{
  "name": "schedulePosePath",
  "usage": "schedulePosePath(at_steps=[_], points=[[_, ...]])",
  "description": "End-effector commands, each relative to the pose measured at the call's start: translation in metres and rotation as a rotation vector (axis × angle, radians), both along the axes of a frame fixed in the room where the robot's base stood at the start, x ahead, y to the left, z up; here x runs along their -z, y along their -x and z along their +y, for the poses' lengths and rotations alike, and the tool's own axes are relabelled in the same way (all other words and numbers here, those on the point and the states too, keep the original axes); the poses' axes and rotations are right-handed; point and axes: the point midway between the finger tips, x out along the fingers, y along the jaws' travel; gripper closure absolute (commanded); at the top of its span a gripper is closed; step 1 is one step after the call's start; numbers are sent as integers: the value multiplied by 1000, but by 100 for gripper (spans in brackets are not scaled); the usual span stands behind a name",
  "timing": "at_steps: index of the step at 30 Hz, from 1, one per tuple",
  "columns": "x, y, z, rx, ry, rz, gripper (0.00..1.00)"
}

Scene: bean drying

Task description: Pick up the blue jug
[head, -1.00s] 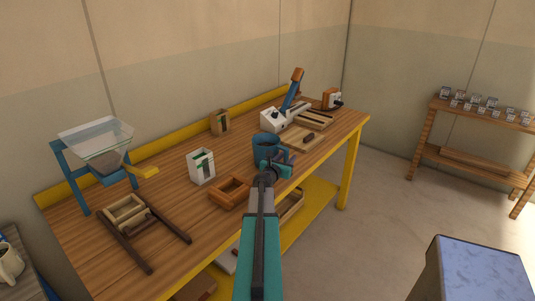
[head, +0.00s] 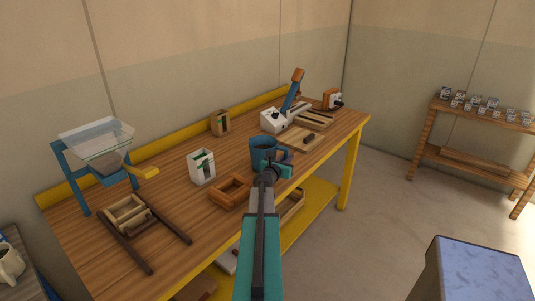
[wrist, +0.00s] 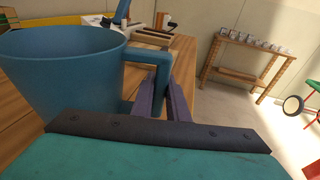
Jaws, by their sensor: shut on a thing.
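The blue jug (head: 262,149) is upright at the front edge of the wooden workbench, and it fills the left of the wrist view (wrist: 62,75). Its handle (wrist: 150,57) points right in the wrist view. My gripper (head: 284,160) is at the jug's handle side. In the wrist view its two dark fingers (wrist: 161,98) are shut on the lower part of the handle. I cannot tell whether the jug's base touches the bench, as my arm covers part of it.
An orange wooden box (head: 230,192) and a white carton (head: 201,167) stand left of the jug. A wooden board (head: 299,141) and a blue-handled device (head: 290,97) are behind it. A shelf rack (head: 480,118) stands far right.

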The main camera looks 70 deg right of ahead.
Motion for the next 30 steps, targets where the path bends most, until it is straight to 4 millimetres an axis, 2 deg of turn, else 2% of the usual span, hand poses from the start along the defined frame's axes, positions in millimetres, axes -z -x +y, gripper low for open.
schedulePosePath(at_steps=[30], points=[[-34,0,0,1,1,-3,100]])
